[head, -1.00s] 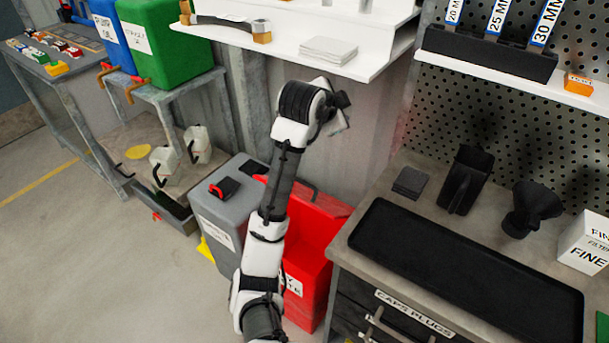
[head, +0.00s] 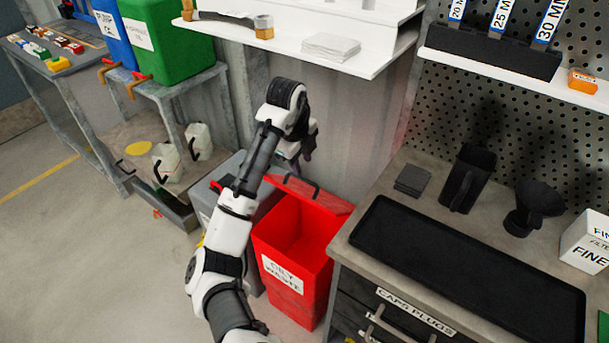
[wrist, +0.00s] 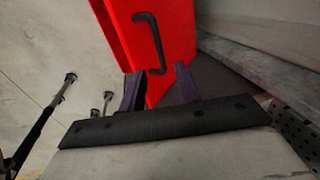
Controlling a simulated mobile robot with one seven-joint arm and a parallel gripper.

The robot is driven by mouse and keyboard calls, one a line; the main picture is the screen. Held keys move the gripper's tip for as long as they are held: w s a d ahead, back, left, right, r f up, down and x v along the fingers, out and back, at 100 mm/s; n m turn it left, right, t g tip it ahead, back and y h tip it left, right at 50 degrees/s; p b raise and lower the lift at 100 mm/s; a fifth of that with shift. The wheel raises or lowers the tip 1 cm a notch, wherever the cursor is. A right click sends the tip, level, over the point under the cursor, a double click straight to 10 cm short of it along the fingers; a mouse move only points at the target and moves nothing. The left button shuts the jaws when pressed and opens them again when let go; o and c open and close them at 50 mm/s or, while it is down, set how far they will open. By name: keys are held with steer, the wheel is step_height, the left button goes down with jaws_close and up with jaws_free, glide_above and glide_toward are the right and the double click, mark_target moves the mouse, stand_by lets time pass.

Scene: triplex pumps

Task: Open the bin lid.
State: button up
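The red bin (head: 292,262) stands beside the workbench, labelled as waste. Its top is open and I see into its red inside. The red lid (head: 328,197) is raised at the back, tilted, with a black handle (head: 316,190) on it. In the wrist view the red lid (wrist: 118,30) fills the top middle, with the bent black handle (wrist: 153,42) on its face. My gripper (head: 306,156) is above the lid near the wall. In the wrist view its two dark fingers (wrist: 160,80) are apart with nothing held between them. The handle's lower end is close to the fingertips; I cannot tell whether they touch.
A grey bin (head: 230,172) stands to the left, partly behind my arm. The workbench with a black tray (head: 460,270) is close on the right. A white shelf (head: 385,50) juts out above. The floor at the left front is clear.

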mark_target(306, 179)
steer(key=x, duration=0.6)
steer(key=shift+f, duration=0.25)
jaws_close()
